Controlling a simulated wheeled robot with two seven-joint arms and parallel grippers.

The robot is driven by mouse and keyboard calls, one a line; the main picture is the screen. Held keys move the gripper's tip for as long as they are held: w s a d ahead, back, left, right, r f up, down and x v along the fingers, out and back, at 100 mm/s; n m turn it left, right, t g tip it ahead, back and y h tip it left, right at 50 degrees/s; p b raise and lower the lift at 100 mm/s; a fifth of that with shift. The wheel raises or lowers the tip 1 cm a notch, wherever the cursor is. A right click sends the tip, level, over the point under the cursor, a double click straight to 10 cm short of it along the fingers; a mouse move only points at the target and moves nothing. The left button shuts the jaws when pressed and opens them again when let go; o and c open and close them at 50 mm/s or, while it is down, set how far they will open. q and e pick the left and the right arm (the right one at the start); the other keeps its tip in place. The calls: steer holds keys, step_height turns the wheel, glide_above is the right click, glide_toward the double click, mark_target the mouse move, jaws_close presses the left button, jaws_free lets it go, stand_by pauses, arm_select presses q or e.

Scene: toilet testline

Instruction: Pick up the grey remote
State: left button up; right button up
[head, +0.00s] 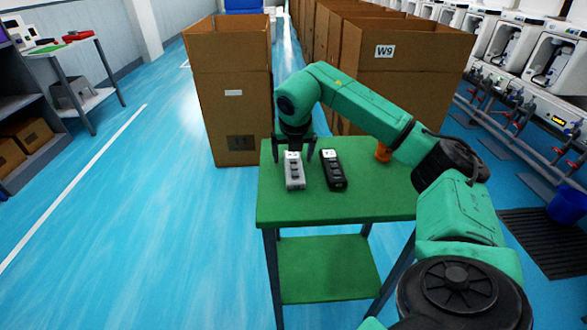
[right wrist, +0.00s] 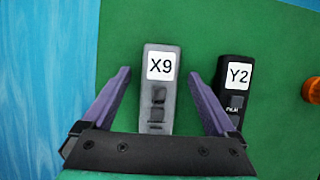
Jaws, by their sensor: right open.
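The grey remote (head: 294,172) lies on the green table (head: 310,207), near its left side. In the right wrist view the grey remote (right wrist: 157,90) carries a white label reading X9. My right gripper (head: 295,148) is above the far end of the grey remote, pointing down. In the right wrist view the fingers of my right gripper (right wrist: 158,98) are apart, one on each side of the remote, with green table showing between each finger and it. My left gripper is not in view.
A black remote (head: 334,170) labelled Y2 lies close to the right of the grey one; it also shows in the right wrist view (right wrist: 234,90). An orange object (head: 383,152) stands farther right. Cardboard boxes (head: 232,100) stand behind the table. The table's front is clear.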

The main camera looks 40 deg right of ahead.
jaws_close()
